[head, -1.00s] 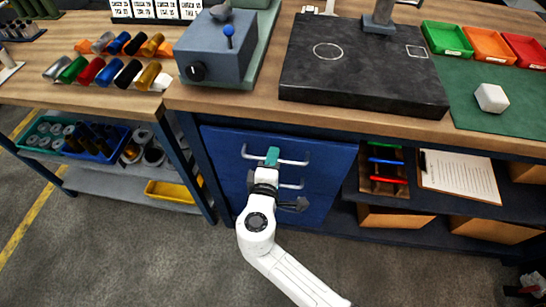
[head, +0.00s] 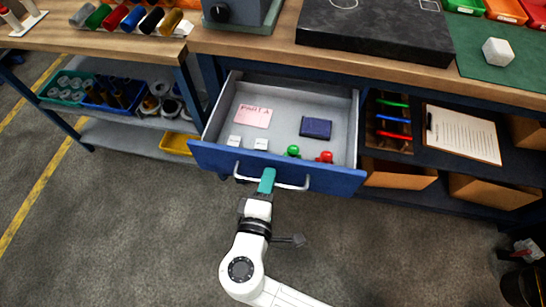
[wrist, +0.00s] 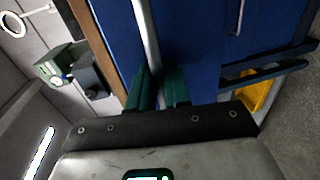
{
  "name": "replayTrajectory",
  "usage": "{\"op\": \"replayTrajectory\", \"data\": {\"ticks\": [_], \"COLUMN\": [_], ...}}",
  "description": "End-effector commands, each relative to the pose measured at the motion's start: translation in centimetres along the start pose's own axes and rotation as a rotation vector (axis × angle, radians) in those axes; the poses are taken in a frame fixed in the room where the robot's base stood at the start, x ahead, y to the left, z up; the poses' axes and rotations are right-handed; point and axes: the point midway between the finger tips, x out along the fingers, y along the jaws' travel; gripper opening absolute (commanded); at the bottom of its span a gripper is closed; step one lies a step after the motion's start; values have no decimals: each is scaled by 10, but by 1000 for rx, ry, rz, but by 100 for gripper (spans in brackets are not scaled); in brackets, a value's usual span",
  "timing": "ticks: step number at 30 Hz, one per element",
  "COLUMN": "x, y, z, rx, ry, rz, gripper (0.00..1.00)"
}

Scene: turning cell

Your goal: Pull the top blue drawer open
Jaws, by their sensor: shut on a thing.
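The top blue drawer (head: 330,181) is pulled out from under the bench, and its grey inside shows in the head view. Its silver bar handle (head: 293,187) runs across the front; the bar also shows in the wrist view (wrist: 145,35). My gripper (head: 267,178), with teal fingers, is shut on the handle near its middle. In the wrist view the fingers (wrist: 160,85) stand on either side of the bar. Inside the drawer lie a pink note (head: 254,116), a dark blue booklet (head: 316,128), two white blocks, a green knob-like thing and a red one.
The wooden bench top (head: 270,45) carries a dark stone plate (head: 375,35) above the drawer. To the right, a shelf holds a clipboard (head: 462,133) and cardboard boxes. A yellow bin (head: 177,143) is on the left lower shelf. The floor in front is clear.

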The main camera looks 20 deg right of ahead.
Motion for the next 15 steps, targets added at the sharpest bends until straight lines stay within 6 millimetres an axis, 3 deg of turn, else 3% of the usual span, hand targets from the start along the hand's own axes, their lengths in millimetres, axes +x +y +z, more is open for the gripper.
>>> {"op": "replayTrajectory", "data": {"ticks": [6, 15], "x": [-31, -45], "y": [-7, -10], "z": [0, 0], "rx": [-2, -2], "ry": [1, 0], "rz": [-2, -1], "gripper": [0, 0]}}
